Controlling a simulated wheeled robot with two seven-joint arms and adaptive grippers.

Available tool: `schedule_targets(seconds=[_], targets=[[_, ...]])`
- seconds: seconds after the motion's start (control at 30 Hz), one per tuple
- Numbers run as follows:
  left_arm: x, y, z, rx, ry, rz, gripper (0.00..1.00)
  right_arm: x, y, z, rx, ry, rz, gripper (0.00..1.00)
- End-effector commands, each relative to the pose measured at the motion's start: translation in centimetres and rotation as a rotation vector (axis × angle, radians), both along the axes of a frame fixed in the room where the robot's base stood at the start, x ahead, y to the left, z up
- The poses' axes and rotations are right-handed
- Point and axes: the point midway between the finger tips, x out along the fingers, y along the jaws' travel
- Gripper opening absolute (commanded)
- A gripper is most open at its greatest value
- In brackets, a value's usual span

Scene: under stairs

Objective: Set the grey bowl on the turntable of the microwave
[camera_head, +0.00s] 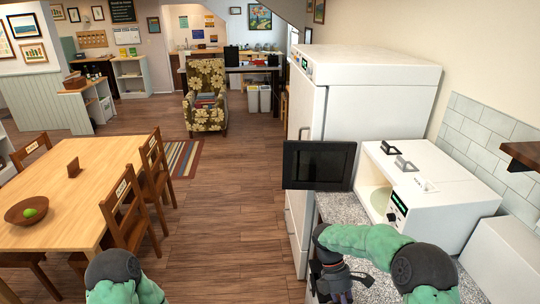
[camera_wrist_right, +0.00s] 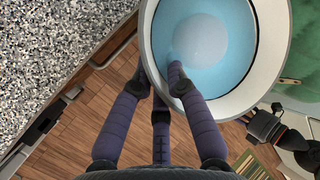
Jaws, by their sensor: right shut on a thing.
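The white microwave (camera_head: 435,200) stands on the counter at the right. Its dark door (camera_head: 318,165) is swung open to the left. The turntable (camera_head: 381,200) is a pale disc partly seen through the opening, with nothing visible on it. My right gripper (camera_head: 335,278) is low in front of the microwave. In the right wrist view my right gripper (camera_wrist_right: 157,85) is shut on the rim of the grey bowl (camera_wrist_right: 205,95), which has a pale blue inside. The bowl hangs over the floor beside the counter edge and looks empty. The head view hides it.
The speckled counter (camera_head: 340,208) runs below the microwave, and its edge shows in the wrist view. A tall white fridge (camera_head: 370,95) stands behind. A wooden table (camera_head: 80,180) with chairs is at the left. The floor between is clear.

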Motion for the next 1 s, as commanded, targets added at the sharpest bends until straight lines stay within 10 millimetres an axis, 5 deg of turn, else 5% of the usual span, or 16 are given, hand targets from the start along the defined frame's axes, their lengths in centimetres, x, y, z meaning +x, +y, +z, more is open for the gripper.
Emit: schedule_targets(seconds=[0.3,0.6,1.0], targets=[[0.0,0.0,-1.9,0.0,0.0,0.0,0.4,-1.0,2.4,-4.1,-0.001,0.002,-0.797,0.0],[0.0,0.0,-3.2,0.0,0.0,0.0,0.4,0.3,3.8,-6.1,-0.002,-0.001,-1.453,0.0],[0.0,0.0,-3.3,0.0,0.0,0.0,0.4,1.1,4.1,-6.4,-0.002,-0.002,-1.626,0.0]])
